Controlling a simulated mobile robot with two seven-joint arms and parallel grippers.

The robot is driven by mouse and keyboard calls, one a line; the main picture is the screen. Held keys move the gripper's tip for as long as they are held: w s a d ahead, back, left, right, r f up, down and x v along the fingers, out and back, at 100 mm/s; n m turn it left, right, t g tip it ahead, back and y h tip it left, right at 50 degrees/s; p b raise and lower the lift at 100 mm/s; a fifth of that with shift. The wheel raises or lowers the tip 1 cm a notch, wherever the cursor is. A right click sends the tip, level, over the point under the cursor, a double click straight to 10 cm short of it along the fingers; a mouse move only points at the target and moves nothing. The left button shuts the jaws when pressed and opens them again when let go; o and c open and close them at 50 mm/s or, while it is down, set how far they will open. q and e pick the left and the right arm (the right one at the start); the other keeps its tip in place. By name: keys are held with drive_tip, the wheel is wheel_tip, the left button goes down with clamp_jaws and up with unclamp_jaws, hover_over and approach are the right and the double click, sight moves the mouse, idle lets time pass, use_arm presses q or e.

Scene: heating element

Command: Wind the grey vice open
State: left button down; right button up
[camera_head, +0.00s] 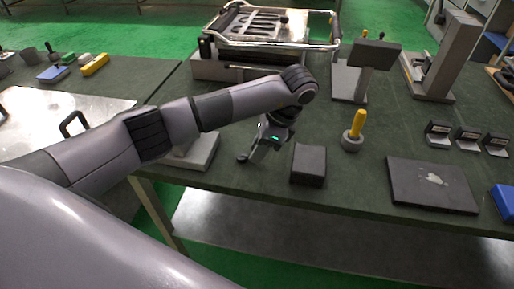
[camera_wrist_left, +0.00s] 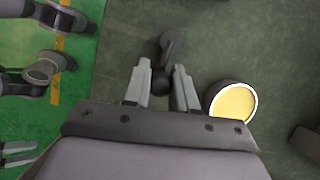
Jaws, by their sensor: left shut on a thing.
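My left gripper (camera_head: 254,153) is low over the front part of the green table. In the left wrist view its two fingers (camera_wrist_left: 161,88) are shut on a dark round knob (camera_wrist_left: 161,82). A dark crank arm (camera_wrist_left: 172,45) runs from beyond the knob. In the head view a small dark end (camera_head: 242,158) shows beside the gripper. A light grey block (camera_head: 200,150), perhaps part of the vice, is left of the gripper and partly hidden by my left arm. The vice's jaws cannot be made out. My right gripper cannot be made out in the head view.
A dark grey block (camera_head: 309,165) stands just right of the gripper. A yellow peg in a grey ring (camera_head: 352,139) stands further right. A dark plate (camera_head: 430,185) lies near the front edge. A metal-framed fixture (camera_head: 262,45) stands behind. A yellow-topped round thing (camera_wrist_left: 232,103) is close by.

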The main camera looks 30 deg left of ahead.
use_arm(q)
drive_tip(key=shift+w+a+r+n+g, duration=0.15)
drive_tip(key=shift+w+n+g, duration=0.2)
drive_tip(key=shift+n, duration=0.65)
drive_tip(key=shift+w+r, duration=0.1)
drive_tip(key=c, duration=1)
unclamp_jaws()
drive_tip(key=shift+o, duration=0.4)
drive_tip(key=shift+w+f, duration=0.1)
drive_tip(key=shift+f, duration=0.1)
drive_tip(key=shift+r, duration=0.1)
drive_tip(key=p+v, duration=0.1)
drive_tip(key=v, duration=0.6)
drive_tip(key=shift+a, duration=0.1)
